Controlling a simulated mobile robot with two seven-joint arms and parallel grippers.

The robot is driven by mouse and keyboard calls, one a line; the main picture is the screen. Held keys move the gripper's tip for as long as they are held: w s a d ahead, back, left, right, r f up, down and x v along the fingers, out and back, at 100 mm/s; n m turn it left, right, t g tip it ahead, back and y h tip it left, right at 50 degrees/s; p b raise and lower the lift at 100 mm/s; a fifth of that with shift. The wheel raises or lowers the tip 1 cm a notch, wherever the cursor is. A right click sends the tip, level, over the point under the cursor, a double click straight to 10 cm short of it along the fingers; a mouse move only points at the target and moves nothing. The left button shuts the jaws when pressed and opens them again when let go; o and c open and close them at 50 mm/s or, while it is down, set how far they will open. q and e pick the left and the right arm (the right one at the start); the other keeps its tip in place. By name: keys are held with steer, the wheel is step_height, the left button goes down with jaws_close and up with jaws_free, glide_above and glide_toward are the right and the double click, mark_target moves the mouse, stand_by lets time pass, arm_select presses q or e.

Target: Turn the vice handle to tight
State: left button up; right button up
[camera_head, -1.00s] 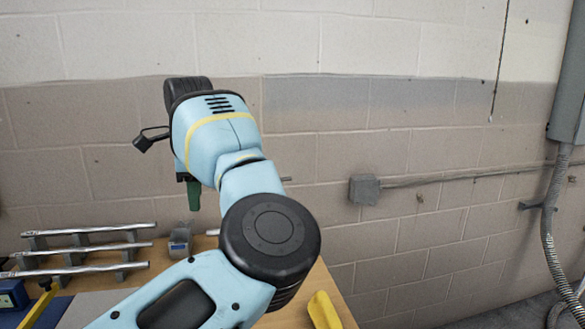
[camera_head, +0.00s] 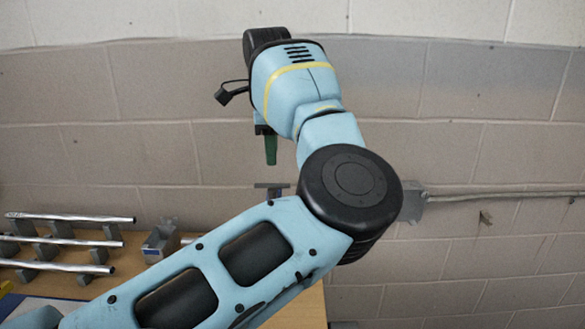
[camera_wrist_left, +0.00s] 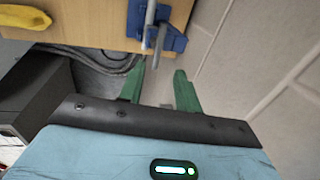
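The blue vice (camera_wrist_left: 175,40) is at the top of the left wrist view, at the edge of the wooden table. A grey rod (camera_wrist_left: 149,22) shows on it; I cannot tell whether this is the handle. In the head view the left gripper (camera_head: 270,149) points down above a grey T-shaped piece (camera_head: 272,188), perhaps part of the vice. My arm hides most of the vice there. My right gripper is not in view.
Several metal rods (camera_head: 70,218) lie on a rack at the left. A small grey block (camera_head: 161,241) stands beside it on the table (camera_head: 300,308). A yellow object (camera_wrist_left: 22,18) lies on the table in the wrist view. The brick wall (camera_head: 130,160) is close behind.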

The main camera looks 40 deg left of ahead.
mark_target(272, 186)
arm_select(q)
steer(key=shift+w+a+f, duration=0.1)
steer(key=shift+a+f, duration=0.05)
steer(key=shift+f, duration=1.05)
steer(key=shift+w+a+f, duration=0.1)
steer(key=shift+a+f, duration=0.1)
steer(key=shift+f, duration=1.05)
steer(key=shift+w+a+f, duration=0.1)
steer(key=shift+a+f, duration=0.05)
steer(key=shift+f, duration=1.05)
jaws_close()
